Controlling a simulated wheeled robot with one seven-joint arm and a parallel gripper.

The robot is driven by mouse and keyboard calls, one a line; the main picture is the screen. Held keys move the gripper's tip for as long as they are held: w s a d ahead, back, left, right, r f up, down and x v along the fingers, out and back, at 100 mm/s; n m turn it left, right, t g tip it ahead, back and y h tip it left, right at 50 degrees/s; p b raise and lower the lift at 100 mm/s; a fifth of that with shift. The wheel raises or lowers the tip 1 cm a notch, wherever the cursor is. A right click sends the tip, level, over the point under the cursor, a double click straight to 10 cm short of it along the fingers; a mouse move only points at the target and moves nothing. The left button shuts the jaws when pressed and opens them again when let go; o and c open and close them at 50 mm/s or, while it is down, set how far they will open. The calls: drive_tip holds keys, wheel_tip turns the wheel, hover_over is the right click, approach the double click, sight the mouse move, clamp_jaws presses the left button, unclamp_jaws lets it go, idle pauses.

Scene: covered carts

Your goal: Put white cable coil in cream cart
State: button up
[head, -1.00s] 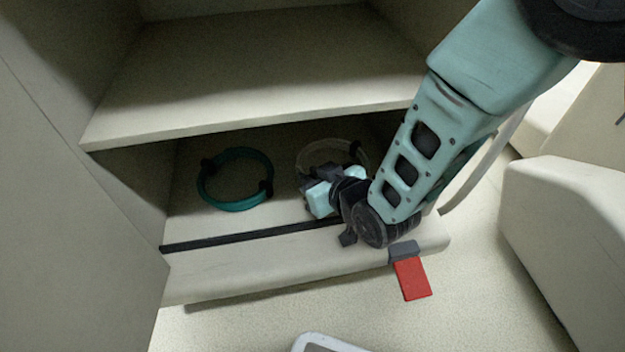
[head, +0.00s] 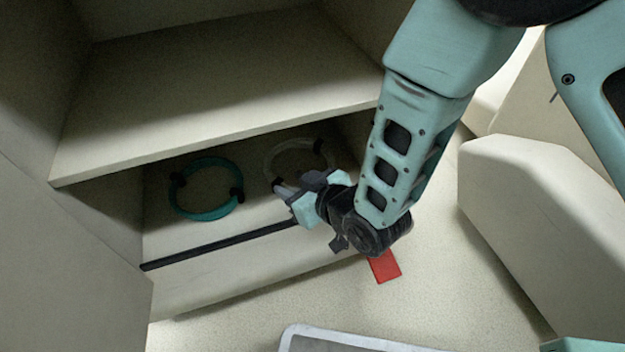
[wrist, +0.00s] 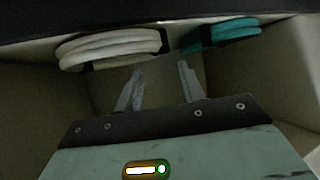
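The white cable coil (head: 297,143) with dark ties lies on the bottom shelf of a cream-coloured shelved unit (head: 215,125). It also shows in the wrist view (wrist: 115,46), beyond and to the left of the fingertips. My gripper (head: 284,188) is just in front of the coil, low over the shelf's front. In the wrist view its two fingers (wrist: 160,72) are apart with nothing between them. In the head view the gripper hides a near part of the coil. I cannot tell whether this unit is the cream cart.
A teal cable coil (head: 206,190) lies left of the white one. The upper shelf (head: 220,85) overhangs both. A black strip (head: 215,246) runs along the bottom shelf's front. A red tab (head: 384,267) hangs at its right. Rounded cream bodies (head: 540,220) stand at right.

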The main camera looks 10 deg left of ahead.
drive_tip(key=p+v, duration=0.3)
drive_tip(key=v, duration=0.3)
drive_tip(key=shift+s+d+r, duration=0.15)
drive_tip(key=shift+d, duration=0.1)
drive_tip(key=d+r+m+g+h, duration=0.25)
drive_tip(key=d+r+h, duration=0.25)
drive_tip(key=d+r, duration=0.3)
drive_tip(key=s+d+r+g+h, duration=0.4)
drive_tip(key=s+d+r, duration=0.6)
drive_tip(key=d, duration=0.3)
drive_tip(key=shift+s+m+g+h, duration=0.45)
drive_tip(key=shift+s+g, duration=0.1)
drive_tip(key=shift+s, duration=0.35)
drive_tip(key=shift+r, duration=0.1)
wheel_tip(320, 180, up, 57)
drive_tip(key=p, duration=5.7)
